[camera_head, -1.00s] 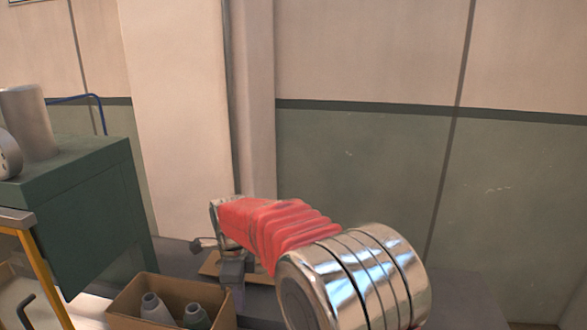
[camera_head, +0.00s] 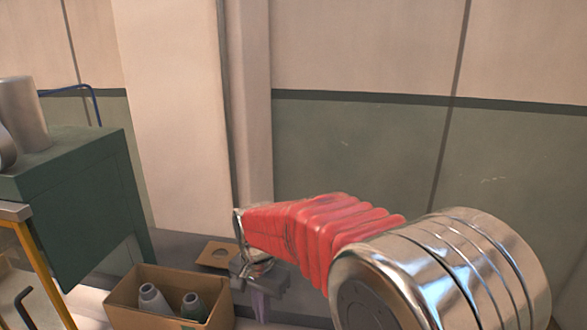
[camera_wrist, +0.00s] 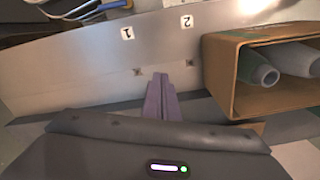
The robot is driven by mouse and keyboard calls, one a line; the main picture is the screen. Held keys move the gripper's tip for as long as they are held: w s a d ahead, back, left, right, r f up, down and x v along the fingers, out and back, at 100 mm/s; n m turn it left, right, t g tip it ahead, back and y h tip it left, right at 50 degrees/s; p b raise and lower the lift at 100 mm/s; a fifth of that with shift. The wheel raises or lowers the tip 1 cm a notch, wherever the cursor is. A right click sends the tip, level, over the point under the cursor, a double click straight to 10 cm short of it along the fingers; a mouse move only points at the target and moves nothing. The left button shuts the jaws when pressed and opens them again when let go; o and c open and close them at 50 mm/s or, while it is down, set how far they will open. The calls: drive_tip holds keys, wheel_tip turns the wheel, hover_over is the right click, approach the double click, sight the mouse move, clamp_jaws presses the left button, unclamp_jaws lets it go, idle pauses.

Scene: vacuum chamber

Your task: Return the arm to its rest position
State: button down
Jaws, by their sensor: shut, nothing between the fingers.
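My arm reaches in from the lower right of the head view, with a shiny metal joint and a red ribbed sleeve. My gripper (camera_head: 260,305) points down just right of a cardboard box, partly cut off by the bottom of the picture. In the wrist view the purple-grey fingers of my gripper (camera_wrist: 161,92) lie together with nothing between them. A pale metal surface with labels 1 and 2 lies beyond the fingertips; I see no contact with it.
The open cardboard box (camera_head: 120,305) holds two grey nozzle-shaped parts (camera_head: 153,300). A green cabinet (camera_head: 85,190) and a yellow-legged bench (camera_head: 40,262) stand at the left. The wall at right is bare.

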drive_tip(key=s+d+r+n+t, duration=0.2)
drive_tip(key=s+d+r, duration=0.4)
drive_tip(key=s+d, duration=0.3)
drive_tip(key=s+d+r+n+t, duration=0.3)
drive_tip(key=s+d+r, duration=0.2)
drive_tip(key=s+d, duration=0.5)
drive_tip(key=d, duration=0.4)
drive_tip(key=shift+s+r+n, duration=0.2)
drive_tip(key=shift+r+n, duration=0.1)
drive_tip(key=shift+r, duration=0.05)
idle(0.8)
